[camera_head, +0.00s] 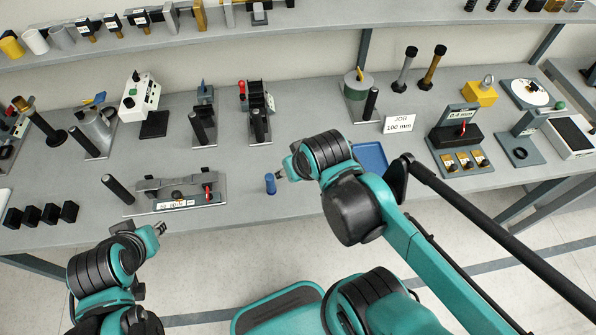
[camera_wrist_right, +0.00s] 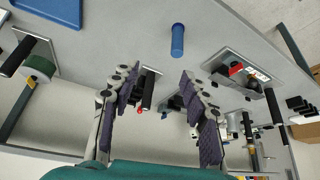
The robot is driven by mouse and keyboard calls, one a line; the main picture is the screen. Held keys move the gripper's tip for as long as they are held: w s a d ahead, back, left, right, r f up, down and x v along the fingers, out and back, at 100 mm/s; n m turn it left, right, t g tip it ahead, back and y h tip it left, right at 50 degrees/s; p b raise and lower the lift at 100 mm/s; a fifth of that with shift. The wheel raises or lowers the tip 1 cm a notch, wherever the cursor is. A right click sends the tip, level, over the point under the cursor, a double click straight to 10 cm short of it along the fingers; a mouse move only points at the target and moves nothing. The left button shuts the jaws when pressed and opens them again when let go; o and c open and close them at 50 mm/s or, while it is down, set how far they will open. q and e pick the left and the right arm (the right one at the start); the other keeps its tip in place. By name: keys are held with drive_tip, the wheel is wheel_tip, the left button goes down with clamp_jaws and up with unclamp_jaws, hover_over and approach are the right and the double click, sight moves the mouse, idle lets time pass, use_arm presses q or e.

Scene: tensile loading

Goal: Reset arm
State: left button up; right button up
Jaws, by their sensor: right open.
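My right gripper (camera_head: 284,173) is over the bench near its front edge, just right of a small blue cylinder (camera_head: 270,184). In the right wrist view its two padded fingers (camera_wrist_right: 158,90) are spread apart with nothing between them. The blue cylinder (camera_wrist_right: 178,40) lies on the grey bench beyond the fingertips, apart from them. My left gripper (camera_head: 159,229) is off the front edge of the bench at lower left, and its jaw gap is too small to judge. A grey fixture with a red part and a label (camera_head: 180,191) stands on the bench between the arms.
A blue tray (camera_head: 371,156) lies behind my right wrist. A "JOB 100 mm" card (camera_head: 398,124) stands behind it. Black-handled fixtures (camera_head: 198,127) line the bench back, and black blocks (camera_head: 50,213) sit at its left. A shelf (camera_head: 300,27) runs above.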

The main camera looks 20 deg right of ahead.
drive_tip(key=shift+s+d+t, duration=0.3)
drive_tip(key=shift+s+t, duration=0.3)
drive_tip(key=shift+s, duration=0.15)
wheel_tip(320, 180, down, 5)
drive_tip(key=b, duration=0.4)
drive_tip(key=shift+r+b, duration=0.15)
drive_tip(key=shift+b, duration=0.15)
